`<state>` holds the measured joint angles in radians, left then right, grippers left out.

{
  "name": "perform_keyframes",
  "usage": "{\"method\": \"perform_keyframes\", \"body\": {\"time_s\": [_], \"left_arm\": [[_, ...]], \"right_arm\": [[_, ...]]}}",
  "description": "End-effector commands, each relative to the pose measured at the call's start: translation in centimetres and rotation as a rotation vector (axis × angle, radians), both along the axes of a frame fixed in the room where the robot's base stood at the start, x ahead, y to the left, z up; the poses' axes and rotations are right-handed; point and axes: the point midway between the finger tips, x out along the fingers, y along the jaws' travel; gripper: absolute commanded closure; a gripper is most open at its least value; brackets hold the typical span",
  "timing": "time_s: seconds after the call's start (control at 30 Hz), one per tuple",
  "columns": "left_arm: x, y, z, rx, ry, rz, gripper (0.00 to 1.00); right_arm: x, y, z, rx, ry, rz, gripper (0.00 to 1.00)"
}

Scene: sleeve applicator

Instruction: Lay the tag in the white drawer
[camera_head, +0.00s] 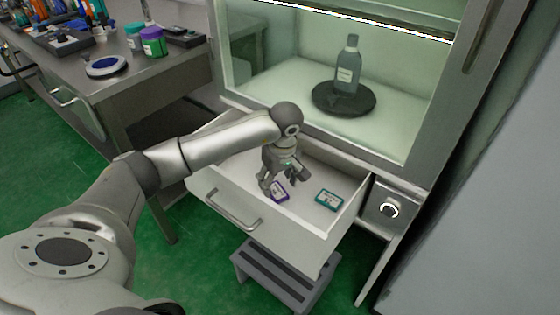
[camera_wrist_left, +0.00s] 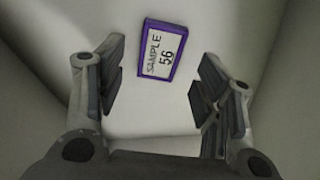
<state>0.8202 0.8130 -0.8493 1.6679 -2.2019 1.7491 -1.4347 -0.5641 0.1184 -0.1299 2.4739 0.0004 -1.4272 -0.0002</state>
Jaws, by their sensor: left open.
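The white drawer (camera_head: 228,215) is pulled open below the glass-fronted cabinet. A purple-edged tag (camera_head: 280,191) lies on the drawer floor. In the left wrist view the tag (camera_wrist_left: 163,50) reads "SAMPLE 56". A teal tag (camera_head: 328,199) lies to its right in the same drawer. My left gripper (camera_head: 270,186) reaches down into the drawer, right at the purple tag. In the left wrist view its fingers (camera_wrist_left: 163,88) are spread apart with nothing between the tips, and the purple tag lies just beyond them. My right gripper is not in view.
A bottle (camera_head: 348,65) stands on a dark round plate (camera_head: 325,98) inside the cabinet. A grey step stool (camera_head: 285,283) stands under the drawer. A metal bench (camera_head: 150,80) with tubs and a dish is at the left. The drawer's front wall and handle (camera_head: 232,210) border the gripper.

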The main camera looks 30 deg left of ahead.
Motion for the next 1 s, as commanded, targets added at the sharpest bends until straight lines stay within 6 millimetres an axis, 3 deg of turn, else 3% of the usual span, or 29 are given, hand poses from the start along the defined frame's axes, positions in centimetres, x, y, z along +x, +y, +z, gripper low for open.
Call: {"method": "perform_keyframes", "body": {"time_s": [0.2, 0.4, 0.6, 1.0], "left_arm": [[-0.2, -0.6, 4.9, 0.001, -0.005, -0.002, 0.39], [-0.4, -1.0, 7.8, 0.0, -0.004, 0.0, 0.39], [-0.6, -1.2, 8.8, 0.0, 0.0, -0.001, 0.39], [-0.6, -1.2, 8.8, 0.0, 0.0, 0.0, 0.39]], "right_arm": [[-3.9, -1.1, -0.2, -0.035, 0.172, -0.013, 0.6], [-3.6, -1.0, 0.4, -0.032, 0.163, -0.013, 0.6], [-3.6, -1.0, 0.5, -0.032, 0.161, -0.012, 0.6], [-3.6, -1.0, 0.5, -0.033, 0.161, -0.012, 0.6]]}}
